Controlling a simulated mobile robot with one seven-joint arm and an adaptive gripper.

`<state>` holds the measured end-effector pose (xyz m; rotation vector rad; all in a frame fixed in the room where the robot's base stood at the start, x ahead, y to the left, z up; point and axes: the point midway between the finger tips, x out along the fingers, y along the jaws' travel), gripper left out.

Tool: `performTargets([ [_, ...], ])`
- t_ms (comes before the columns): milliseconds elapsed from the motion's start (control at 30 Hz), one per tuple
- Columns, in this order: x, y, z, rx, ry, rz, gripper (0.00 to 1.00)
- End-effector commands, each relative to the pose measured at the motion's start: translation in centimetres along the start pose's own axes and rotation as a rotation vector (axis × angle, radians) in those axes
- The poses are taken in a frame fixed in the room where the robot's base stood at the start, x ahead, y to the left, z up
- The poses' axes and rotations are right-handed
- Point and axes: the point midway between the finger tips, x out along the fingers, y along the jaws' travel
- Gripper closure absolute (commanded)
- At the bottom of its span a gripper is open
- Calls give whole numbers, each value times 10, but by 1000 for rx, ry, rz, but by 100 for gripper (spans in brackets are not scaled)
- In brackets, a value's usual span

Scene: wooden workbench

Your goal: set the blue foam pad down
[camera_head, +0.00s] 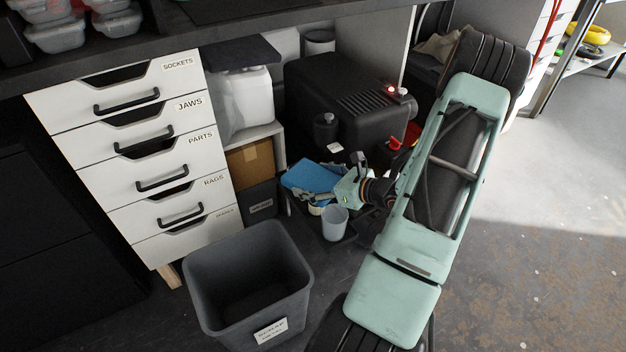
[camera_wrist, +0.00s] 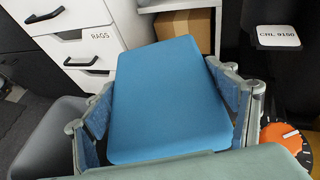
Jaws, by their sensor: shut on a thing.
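The blue foam pad (camera_head: 312,178) is a flat blue block with rounded corners. It shows large in the middle of the wrist view (camera_wrist: 170,100), between the two fingers. My gripper (camera_head: 318,186) is shut on the pad, with one finger along each side edge. In the head view the pad is at the arm's end, in front of the black machine and right of the drawers. My arm hides part of the area right of it. What lies directly under the pad is mostly hidden.
A grey scrap bin (camera_head: 248,285) stands on the floor at the front. A translucent cup (camera_head: 335,222) stands below my gripper on a dark tray. White drawers (camera_head: 140,140) are at left. A black machine (camera_head: 345,100) with a red light is behind. A cardboard box (camera_head: 250,163) sits on a shelf.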

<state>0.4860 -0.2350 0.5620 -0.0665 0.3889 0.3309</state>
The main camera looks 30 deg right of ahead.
Motion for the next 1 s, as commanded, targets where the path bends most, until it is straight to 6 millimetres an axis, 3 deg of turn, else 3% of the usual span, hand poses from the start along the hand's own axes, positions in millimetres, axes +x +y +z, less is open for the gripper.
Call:
performTargets([
  [67, 2, 0, -4, 0, 0, 0, 45],
  [100, 1, 0, -2, 0, 0, 0, 17],
  [233, 1, 0, -2, 0, 0, 0, 4],
  [633, -2, 0, 4, 0, 0, 0, 4],
  [1000, -78, -1, 4, 2, 2, -4, 4],
])
